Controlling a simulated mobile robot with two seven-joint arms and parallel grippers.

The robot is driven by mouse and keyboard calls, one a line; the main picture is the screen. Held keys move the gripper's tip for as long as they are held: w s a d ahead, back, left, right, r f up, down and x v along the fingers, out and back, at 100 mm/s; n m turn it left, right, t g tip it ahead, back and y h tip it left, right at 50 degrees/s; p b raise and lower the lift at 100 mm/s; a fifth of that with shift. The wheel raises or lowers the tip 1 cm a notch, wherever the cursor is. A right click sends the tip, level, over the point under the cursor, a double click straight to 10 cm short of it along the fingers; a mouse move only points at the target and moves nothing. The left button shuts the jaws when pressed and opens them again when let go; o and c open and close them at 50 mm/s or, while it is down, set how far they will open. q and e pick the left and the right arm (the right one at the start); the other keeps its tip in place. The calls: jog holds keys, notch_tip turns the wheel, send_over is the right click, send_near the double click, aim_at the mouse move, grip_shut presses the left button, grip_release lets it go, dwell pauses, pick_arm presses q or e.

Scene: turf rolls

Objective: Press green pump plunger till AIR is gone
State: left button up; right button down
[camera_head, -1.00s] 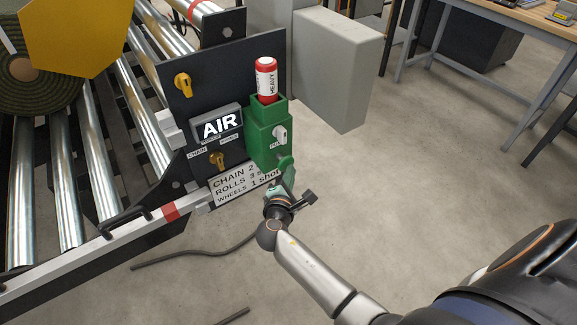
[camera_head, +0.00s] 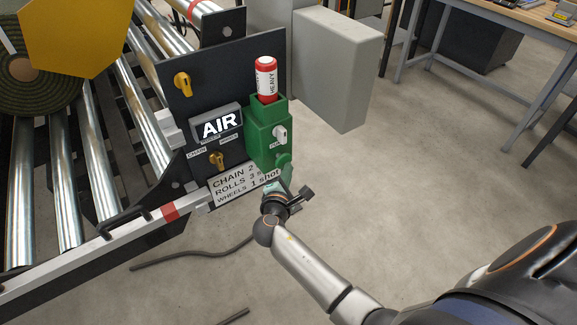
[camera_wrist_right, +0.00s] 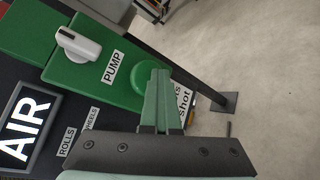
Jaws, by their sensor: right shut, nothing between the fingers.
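The green pump (camera_head: 268,135) is mounted on a black panel and holds a red and white cartridge marked HEAVY (camera_head: 266,80). Its round green plunger (camera_wrist_right: 125,83) shows below the PUMP label in the right wrist view. The lit display (camera_head: 218,124) reads AIR; it also shows in the right wrist view (camera_wrist_right: 25,125). My right gripper (camera_head: 285,180) is at the pump's lower end. Its green fingers (camera_wrist_right: 157,95) are shut together with nothing between them, right beside the plunger. They overlap its edge in the picture; I cannot tell whether they touch. My left gripper is out of view.
A white instruction plate (camera_head: 238,187) is just left of my right gripper. A roller conveyor (camera_head: 100,140) with a turf roll (camera_head: 35,85) fills the left. A grey box (camera_head: 335,65) stands behind the pump. A cable (camera_head: 195,257) lies on the floor.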

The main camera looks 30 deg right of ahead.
jog(key=shift+w+a+r, duration=0.1)
jog(key=shift+w, duration=0.3)
dwell(0.3)
jog(key=shift+s+p, duration=0.8)
jog(key=shift+s, duration=0.9)
jog(key=shift+s, duration=0.15)
jog(key=shift+s+d+p, duration=0.2)
jog(key=shift+s+p, duration=0.3)
jog(key=shift+s, duration=0.7)
jog(key=shift+s+d+p, duration=0.15)
jog(key=shift+s+p, duration=0.3)
jog(key=shift+s, duration=0.75)
